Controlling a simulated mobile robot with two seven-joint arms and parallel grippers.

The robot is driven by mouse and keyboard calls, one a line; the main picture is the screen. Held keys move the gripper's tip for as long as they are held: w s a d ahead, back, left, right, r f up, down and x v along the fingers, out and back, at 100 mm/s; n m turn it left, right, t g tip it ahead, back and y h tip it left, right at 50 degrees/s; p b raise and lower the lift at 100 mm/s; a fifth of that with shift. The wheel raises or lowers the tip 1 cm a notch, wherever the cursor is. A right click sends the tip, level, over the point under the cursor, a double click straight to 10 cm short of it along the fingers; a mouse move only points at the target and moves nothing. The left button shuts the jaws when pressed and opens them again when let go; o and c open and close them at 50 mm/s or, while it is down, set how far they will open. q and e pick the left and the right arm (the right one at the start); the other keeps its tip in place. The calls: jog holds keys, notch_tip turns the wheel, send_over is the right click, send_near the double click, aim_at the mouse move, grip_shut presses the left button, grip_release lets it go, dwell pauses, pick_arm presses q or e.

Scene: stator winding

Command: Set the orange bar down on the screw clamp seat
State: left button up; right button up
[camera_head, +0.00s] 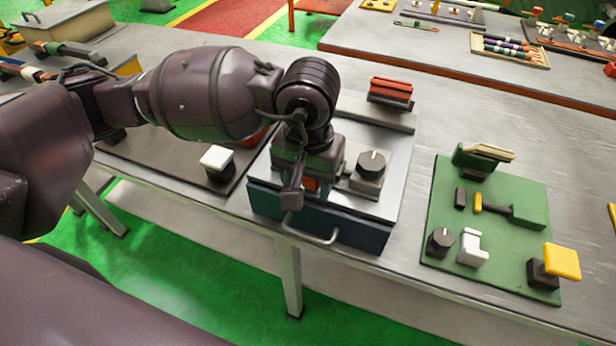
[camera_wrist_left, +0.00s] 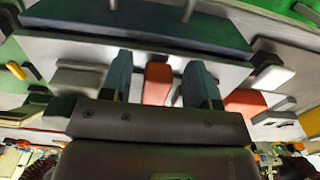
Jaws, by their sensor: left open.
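My left gripper (camera_head: 302,195) points down over the metal top of a teal box, near its front edge. In the left wrist view its two fingers (camera_wrist_left: 160,88) are apart, and an orange bar (camera_wrist_left: 157,84) shows between them with a gap on each side. In the head view only a small piece of the orange bar (camera_head: 311,184) shows beside the gripper; my wrist hides the rest. A grey block with a black knob (camera_head: 371,162), possibly the screw clamp, stands just right of the gripper. I cannot tell exactly what the bar rests on.
A white-capped black block (camera_head: 217,160) is left of the teal box (camera_head: 338,228). A green board (camera_head: 450,215) with several small fixtures lies to the right. Bare table separates them.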

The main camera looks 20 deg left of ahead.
pick_arm(q)
notch_tip(320, 180, up, 12)
dwell(0.5)
jog(key=shift+s, duration=0.1)
